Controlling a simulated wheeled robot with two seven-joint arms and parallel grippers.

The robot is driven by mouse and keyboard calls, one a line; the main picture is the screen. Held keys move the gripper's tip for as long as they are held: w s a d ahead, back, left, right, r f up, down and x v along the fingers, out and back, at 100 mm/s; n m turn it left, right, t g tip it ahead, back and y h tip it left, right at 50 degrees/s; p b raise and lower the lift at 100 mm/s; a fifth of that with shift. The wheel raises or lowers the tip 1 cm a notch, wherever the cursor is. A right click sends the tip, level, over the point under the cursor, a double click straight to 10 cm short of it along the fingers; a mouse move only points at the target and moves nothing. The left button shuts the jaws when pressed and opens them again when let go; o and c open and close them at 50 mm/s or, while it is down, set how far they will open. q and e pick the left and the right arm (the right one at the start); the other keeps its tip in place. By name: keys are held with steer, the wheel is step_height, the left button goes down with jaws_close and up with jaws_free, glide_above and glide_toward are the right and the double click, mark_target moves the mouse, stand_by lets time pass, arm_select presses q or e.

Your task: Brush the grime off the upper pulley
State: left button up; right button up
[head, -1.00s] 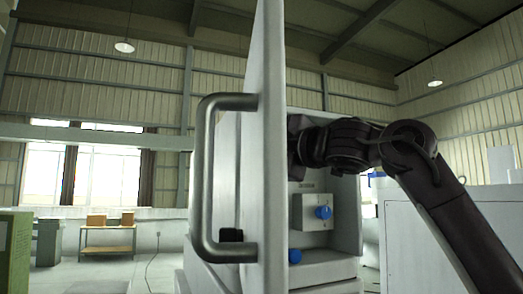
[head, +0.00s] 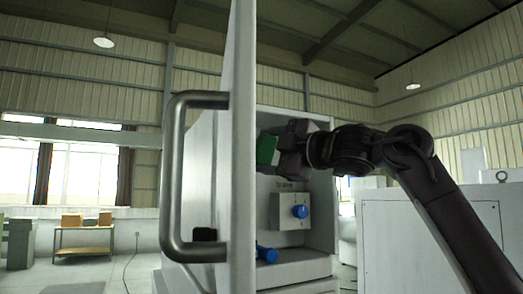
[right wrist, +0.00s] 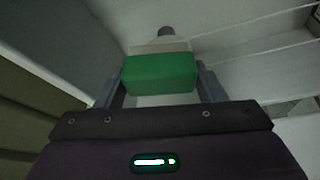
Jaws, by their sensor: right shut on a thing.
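My right gripper (head: 276,149) reaches into the open machine cabinet (head: 322,211), behind the edge of its door. It is shut on a green block-shaped thing, likely the brush (head: 267,150); the door edge hides what lies left of it. In the right wrist view the green block (right wrist: 160,73) sits between both fingers, with a pale part beyond it. A small dark grey round piece (right wrist: 167,32) shows past that; I cannot tell whether it is the upper pulley. No pulley shows clearly in the head view. My left gripper is out of view.
The white door (head: 242,130) stands open edge-on, with a large grey handle (head: 178,180) on its left. Below my gripper are a box with a blue knob (head: 300,211) and a blue piece (head: 267,254). A white cabinet (head: 430,230) stands right.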

steer(key=s+a, duration=0.2)
steer(key=a, duration=0.4)
steer(key=shift+s+a, duration=0.15)
steer(key=shift+s, duration=0.15)
stand_by(0.3)
steer(key=s+b, duration=0.1)
steer(key=s+d+b, duration=0.1)
steer(key=s, duration=0.1)
steer(key=s+d+b, duration=0.1)
steer(key=s, duration=0.1)
steer(key=shift+s+d+b, duration=0.2)
steer(key=shift+d+b, duration=0.05)
steer(key=shift+b, duration=0.05)
steer(key=shift+s, duration=0.1)
